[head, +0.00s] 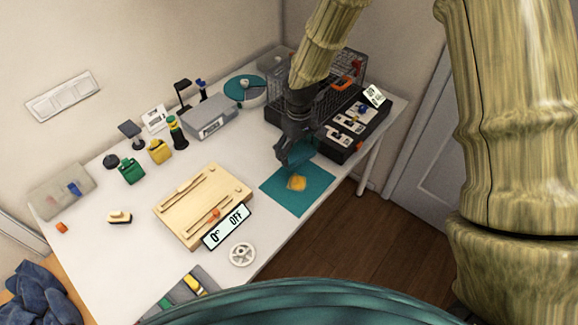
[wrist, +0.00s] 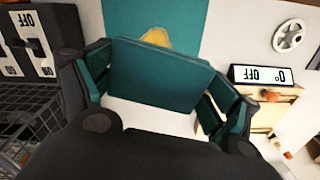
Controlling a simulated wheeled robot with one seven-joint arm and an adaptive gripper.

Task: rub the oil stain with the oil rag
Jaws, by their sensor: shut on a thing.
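The oil stain (head: 296,183) is a yellow-orange patch on a teal mat (head: 313,199) at the table's right edge. In the wrist view the stain (wrist: 157,37) shows partly behind the rag's upper edge. My gripper (head: 294,156) is just behind the stain, pointing down. It is shut on a flat teal slab, which I take to be the oil rag (wrist: 158,75), spanning between its fingers. The rag looks a little apart from the stain; whether it touches the mat I cannot tell.
A black panel with switches and a wire basket (head: 335,72) stand behind my gripper. A wooden board (head: 185,205) with a "0° OFF" display (head: 227,227) and a white handwheel (head: 242,254) are to the left. White tabletop is clear between mat and board.

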